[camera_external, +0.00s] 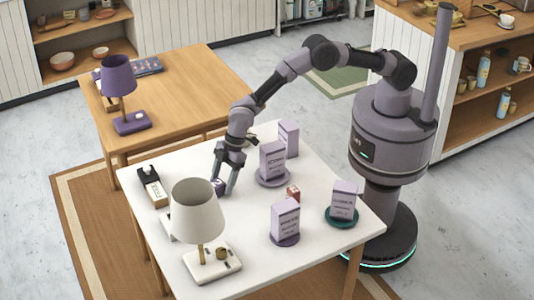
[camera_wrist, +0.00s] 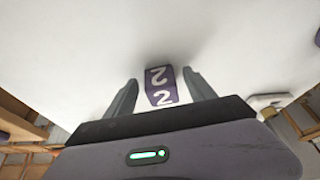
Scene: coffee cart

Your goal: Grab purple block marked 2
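The purple block marked 2 (camera_wrist: 159,86) shows in the wrist view between the two fingers of my gripper (camera_wrist: 160,92), with white 2s on two of its faces. A gap shows between the block and each finger, so the gripper looks open around it. In the external view the purple block (camera_external: 219,186) is on the white table (camera_external: 185,172) next to the fingertips of my gripper (camera_external: 223,190), and is partly hidden by a finger. I cannot tell from these views whether a finger touches it.
A lilac box on a round stand (camera_external: 272,160) is close right of my gripper. A lilac box (camera_external: 285,220), another on a green stand (camera_external: 342,203) and a red block (camera_external: 293,193) are further right. A white lamp (camera_external: 198,212) stands in front. The wooden table (camera_external: 190,85) is behind.

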